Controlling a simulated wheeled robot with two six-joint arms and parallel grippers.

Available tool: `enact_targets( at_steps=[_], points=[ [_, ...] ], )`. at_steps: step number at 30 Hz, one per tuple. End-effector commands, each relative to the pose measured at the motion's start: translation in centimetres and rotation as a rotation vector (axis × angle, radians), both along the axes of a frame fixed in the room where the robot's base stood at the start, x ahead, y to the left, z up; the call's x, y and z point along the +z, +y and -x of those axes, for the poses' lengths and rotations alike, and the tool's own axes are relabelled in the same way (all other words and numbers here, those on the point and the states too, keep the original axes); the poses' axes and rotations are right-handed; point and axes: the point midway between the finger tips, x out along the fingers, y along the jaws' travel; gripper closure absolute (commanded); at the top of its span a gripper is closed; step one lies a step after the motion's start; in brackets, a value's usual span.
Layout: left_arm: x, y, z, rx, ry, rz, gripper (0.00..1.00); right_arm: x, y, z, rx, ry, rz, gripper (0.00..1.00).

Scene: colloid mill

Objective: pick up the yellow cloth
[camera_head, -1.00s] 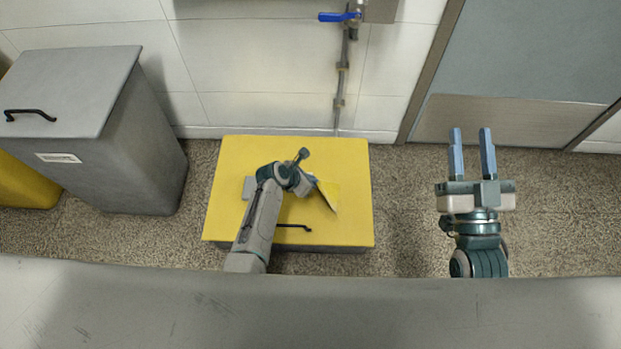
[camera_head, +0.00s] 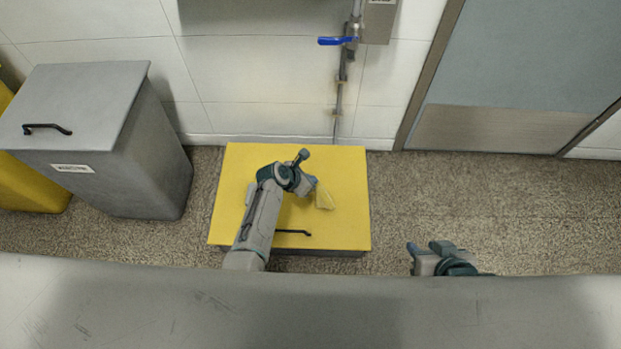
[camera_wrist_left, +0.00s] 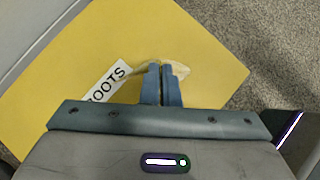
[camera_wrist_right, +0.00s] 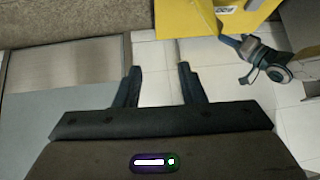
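The yellow cloth (camera_head: 325,198) is bunched at the fingertips of my left gripper (camera_head: 312,183), over the yellow lid of a box. In the left wrist view the pale cloth (camera_wrist_left: 179,71) shows on both sides of the nearly touching fingers of my left gripper (camera_wrist_left: 161,70), which are shut on it. I cannot tell whether the cloth still touches the lid. My right gripper (camera_head: 427,247) is low at the right, beyond the grey edge. In the right wrist view my right gripper (camera_wrist_right: 159,72) has its fingers apart with nothing between them.
The yellow box (camera_head: 235,215) has a dark handle (camera_head: 293,232) and a label (camera_wrist_left: 107,82) ending in "OOTS". A grey bin (camera_head: 150,150) stands at the left. A pipe with a blue valve handle (camera_head: 337,41) runs down the wall. The floor right of the box is clear.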

Motion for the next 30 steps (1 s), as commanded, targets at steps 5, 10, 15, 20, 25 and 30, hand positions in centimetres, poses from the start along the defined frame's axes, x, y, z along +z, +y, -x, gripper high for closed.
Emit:
enact_targets(
  at_steps=[5,10,15,20,25,30],
  points=[
    [1.8,0.0,0.0,0.000,0.000,0.000,1.00,1.6,-1.1,0.8,0.008,0.119,0.067,0.64],
    [2.0,0.0,0.0,0.001,-0.001,0.000,1.00,1.7,-1.6,1.3,0.007,0.163,0.089,0.64],
    [3.4,0.0,0.0,0.001,-0.001,0.000,1.00,3.0,-2.6,1.9,0.001,0.254,0.137,0.64],
    [4.6,0.0,0.0,0.001,0.000,0.000,1.00,3.8,-3.9,2.9,-0.015,0.368,0.191,0.64],
    [5.4,0.0,0.0,0.001,-0.001,0.000,1.00,-0.4,-4.2,1.9,-0.018,0.393,0.184,0.64],
    [6.3,0.0,0.0,0.000,0.001,-0.001,1.00,-4.2,-4.5,1.6,-0.021,0.419,0.181,0.64]
  ],
)
